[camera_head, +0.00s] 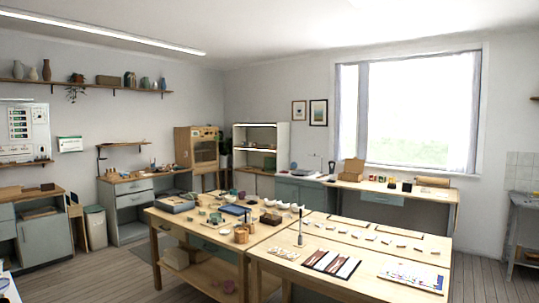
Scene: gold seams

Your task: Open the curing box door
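A wooden box cabinet (183,146) with a window-like front panel stands by the back left corner of the room, and it looks like the curing box. Its front panel, the likely door (205,152), appears closed, but it is small and far away. Its handle is too small to make out. The box is well away from me, beyond the worktables. Neither of my grippers is in view.
Two wooden worktables (268,257) covered with small tools and pieces fill the middle. A drawer cabinet (130,200) and a bin (95,227) stand at left. A lit shelf cabinet (285,135) is right of the box. Wooden floor (100,266) is free at front left.

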